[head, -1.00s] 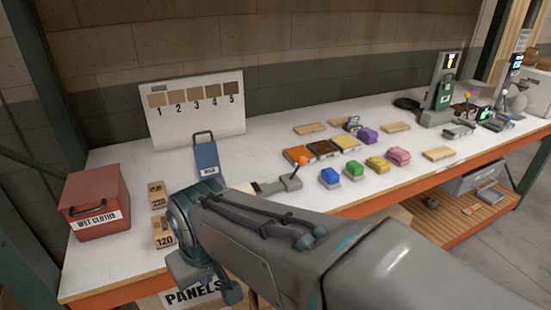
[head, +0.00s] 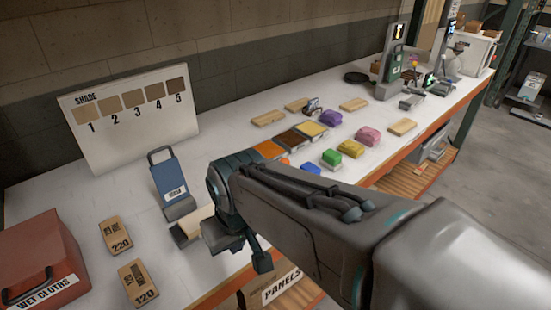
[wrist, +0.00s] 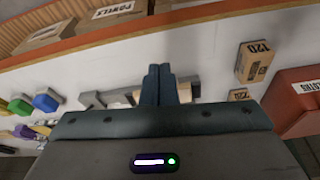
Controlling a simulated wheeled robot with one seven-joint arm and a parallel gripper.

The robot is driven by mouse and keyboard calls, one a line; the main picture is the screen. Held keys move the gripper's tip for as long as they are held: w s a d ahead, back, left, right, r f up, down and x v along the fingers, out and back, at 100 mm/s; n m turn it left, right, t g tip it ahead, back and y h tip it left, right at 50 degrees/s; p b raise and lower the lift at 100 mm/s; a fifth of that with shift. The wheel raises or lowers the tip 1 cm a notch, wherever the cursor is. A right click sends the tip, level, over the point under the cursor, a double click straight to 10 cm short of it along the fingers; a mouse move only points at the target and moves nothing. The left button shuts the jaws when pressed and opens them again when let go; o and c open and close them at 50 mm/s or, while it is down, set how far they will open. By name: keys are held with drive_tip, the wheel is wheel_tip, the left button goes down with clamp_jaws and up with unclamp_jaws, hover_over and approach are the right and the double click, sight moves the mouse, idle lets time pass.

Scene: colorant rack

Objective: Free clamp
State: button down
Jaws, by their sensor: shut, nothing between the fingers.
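The clamp is a low grey fixture with a pale wooden piece (head: 192,222) on it, on the white bench in the head view. My arm hides most of it; a small orange knob (head: 286,161) shows just past the arm. In the wrist view grey clamp parts (wrist: 92,99) and some pale wood show beside and behind my fingers. My gripper (wrist: 158,72) is shut and empty, its two dark fingers together over the clamp area. Whether the fingers touch the clamp cannot be told.
A blue holder (head: 172,186) stands left of the clamp. Sandpaper blocks (head: 116,235) and a red wet-cloths box (head: 45,258) are at the left. Coloured blocks (head: 351,148) and shade panels (head: 292,140) lie to the right. The bench's orange front edge (head: 215,297) runs below my arm.

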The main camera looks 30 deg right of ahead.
drive_tip(key=shift+s, duration=0.1)
drive_tip(key=w+d+f+m+t+y+b, duration=0.1)
drive_tip(key=w+d+f+m+y+b, duration=0.2)
drive_tip(key=m, duration=0.6)
drive_tip(key=w+d+f+m+y+b, duration=0.1)
drive_tip(key=d+f+m+y+b, duration=0.15)
drive_tip(key=d+m+y, duration=0.4)
drive_tip(key=d+m+t+h+b, duration=0.2)
drive_tip(key=d+m+t+h, duration=0.3)
drive_tip(key=d+m+t, duration=0.5)
drive_tip(key=s+d+m, duration=0.1)
drive_tip(key=d+m, duration=0.5)
drive_tip(key=d, duration=0.2)
drive_tip(key=shift+d+r+b, duration=0.15)
drive_tip(key=shift+d+b, duration=0.15)
drive_tip(key=shift+d, duration=0.1)
drive_tip(key=shift+w, duration=0.1)
